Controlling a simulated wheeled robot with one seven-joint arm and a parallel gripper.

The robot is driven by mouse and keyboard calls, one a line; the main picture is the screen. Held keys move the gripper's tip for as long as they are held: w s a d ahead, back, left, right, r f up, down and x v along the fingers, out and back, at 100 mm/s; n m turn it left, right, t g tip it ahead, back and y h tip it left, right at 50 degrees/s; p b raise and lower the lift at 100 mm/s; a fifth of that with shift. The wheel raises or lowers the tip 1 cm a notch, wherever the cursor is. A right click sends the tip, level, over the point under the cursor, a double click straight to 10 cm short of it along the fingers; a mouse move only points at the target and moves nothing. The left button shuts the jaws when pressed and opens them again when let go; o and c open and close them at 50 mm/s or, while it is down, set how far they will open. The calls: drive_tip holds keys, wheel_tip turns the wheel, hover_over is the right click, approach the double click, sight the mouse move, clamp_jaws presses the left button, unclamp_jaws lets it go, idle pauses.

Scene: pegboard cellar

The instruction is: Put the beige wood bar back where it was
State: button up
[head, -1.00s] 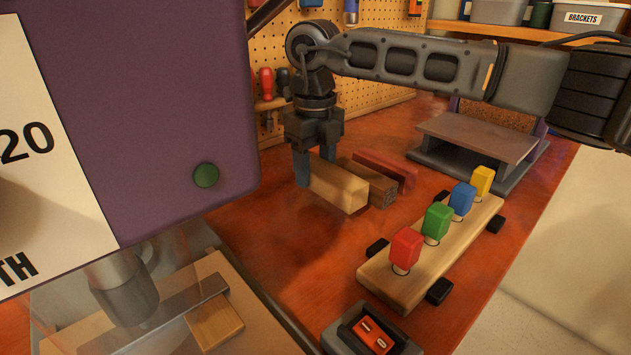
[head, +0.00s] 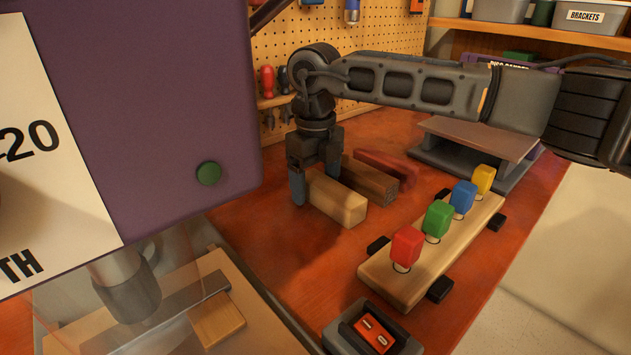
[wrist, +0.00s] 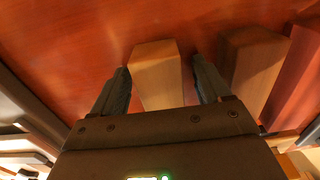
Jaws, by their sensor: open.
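The beige wood bar (head: 340,203) lies on the orange-red bench top, parallel to a dark brown bar (head: 370,180) and a red bar (head: 386,168) on its right. My gripper (head: 314,180) is open and low over the bar's far part, one finger on each side. In the wrist view, the beige bar (wrist: 158,75) stands between the spread fingertips of my gripper (wrist: 163,85), with a gap visible at the right finger. The left finger is close to the bar; I cannot tell if it touches. The bar's far end is hidden by my gripper.
A wooden block with red, green, blue and yellow pegs (head: 405,280) stands at the right, with a switch box (head: 372,332) in front. A grey raised platform (head: 475,140) is behind. A purple panel (head: 150,120) fills the left.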

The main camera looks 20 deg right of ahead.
wheel_tip(320, 180, up, 12)
drive_tip(key=shift+r, duration=0.15)
idle(0.5)
idle(1.0)
